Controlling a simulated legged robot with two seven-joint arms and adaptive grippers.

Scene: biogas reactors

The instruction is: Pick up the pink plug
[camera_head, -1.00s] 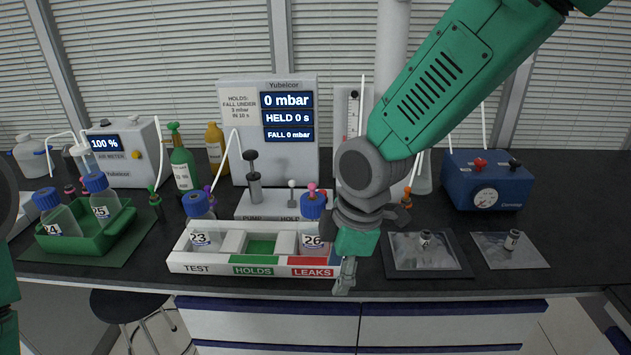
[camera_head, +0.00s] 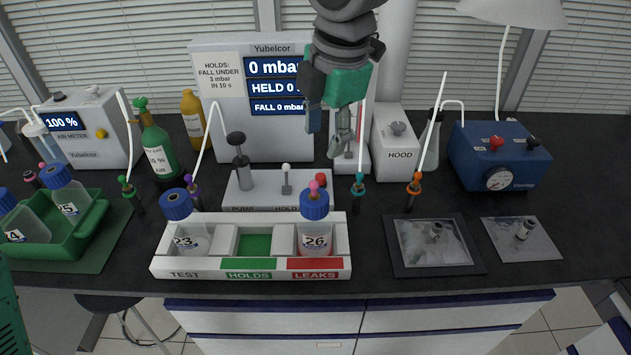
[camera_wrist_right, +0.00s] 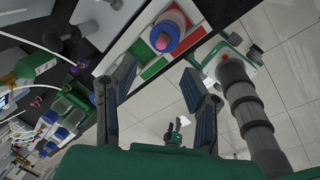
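A pink plug (camera_head: 314,186) sits on the blue cap of bottle 26 (camera_head: 316,237), which stands upright in the slot marked LEAKS of the white rack (camera_head: 200,271). In the right wrist view the pink plug (camera_wrist_right: 163,41) shows on the blue cap, beyond the fingertips. My right gripper (camera_head: 328,125) hangs above and behind the bottle in the picture, apart from the plug. Its two fingers (camera_wrist_right: 158,75) are spread with nothing between them. My left gripper is not seen in the head view; only a green part of mine shows at the lower left.
Bottle 23 (camera_head: 184,232) stands in the TEST slot; the HOLDS slot is empty. Behind the rack is the pump unit (camera_head: 264,191) with a display. Plugs on white tubes, teal (camera_head: 358,190) and orange (camera_head: 413,190), stand right of it. A green tray (camera_head: 85,222) is at left.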

